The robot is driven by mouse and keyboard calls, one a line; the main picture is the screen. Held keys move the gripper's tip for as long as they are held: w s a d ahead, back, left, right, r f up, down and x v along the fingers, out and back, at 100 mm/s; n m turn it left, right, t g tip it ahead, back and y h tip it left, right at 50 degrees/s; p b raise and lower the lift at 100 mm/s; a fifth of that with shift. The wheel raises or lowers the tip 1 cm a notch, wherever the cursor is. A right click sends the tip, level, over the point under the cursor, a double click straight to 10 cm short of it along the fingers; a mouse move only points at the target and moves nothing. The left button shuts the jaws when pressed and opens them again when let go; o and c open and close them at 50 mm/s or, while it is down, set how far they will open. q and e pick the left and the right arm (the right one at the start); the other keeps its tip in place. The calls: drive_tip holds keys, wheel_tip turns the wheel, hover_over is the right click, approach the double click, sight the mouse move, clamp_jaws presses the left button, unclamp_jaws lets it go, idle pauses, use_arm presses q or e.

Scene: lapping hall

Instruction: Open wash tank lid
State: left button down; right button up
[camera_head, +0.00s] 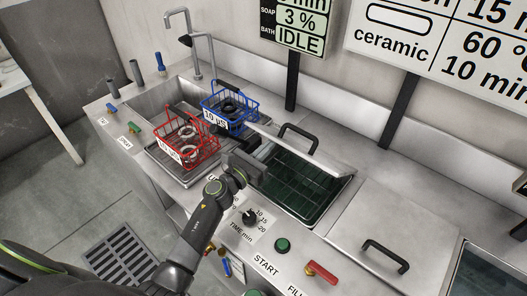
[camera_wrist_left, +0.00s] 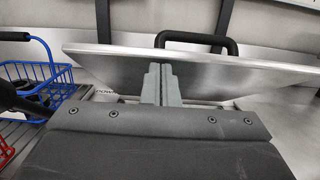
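The wash tank lid (camera_head: 322,158) is a steel panel with a black bar handle (camera_head: 298,132). It stands tilted up at the back of the tank (camera_head: 295,185), whose dark green inside is open to view. In the left wrist view the lid (camera_wrist_left: 225,75) spans the picture, with its handle (camera_wrist_left: 195,38) beyond its top edge. My left gripper (camera_head: 248,162) is over the tank's left end, by the lid. Its fingers (camera_wrist_left: 160,82) are together in front of the lid, with nothing visible between them; contact with the lid cannot be told. My right gripper is not in view.
A red wire basket (camera_head: 186,140) and a blue wire basket (camera_head: 232,110) stand left of the tank, near a sink and tap (camera_head: 200,55). A closed lid (camera_head: 385,220) lies to the right. A knob (camera_head: 249,218), green button (camera_head: 282,245) and red lever (camera_head: 321,271) line the front.

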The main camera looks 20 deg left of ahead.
use_arm(q)
drive_tip(key=w+d+r+p, duration=0.1)
drive_tip(key=w+r, duration=0.1)
drive_tip(key=r, duration=0.1)
drive_tip(key=w+d+r+p, duration=0.1)
drive_tip(key=w+r, duration=0.1)
drive_tip(key=w+d+r+p, duration=0.1)
drive_tip(key=w+r, duration=0.1)
drive_tip(key=r, duration=0.1)
drive_tip(key=shift+w+r, duration=0.3)
drive_tip(key=shift+w, duration=0.1)
drive_tip(key=w+d+r+b, duration=0.2)
drive_tip(key=w+d+r, duration=0.2)
drive_tip(key=w, duration=0.6)
drive_tip(key=shift+r, duration=0.2)
drive_tip(key=shift+f, duration=0.15)
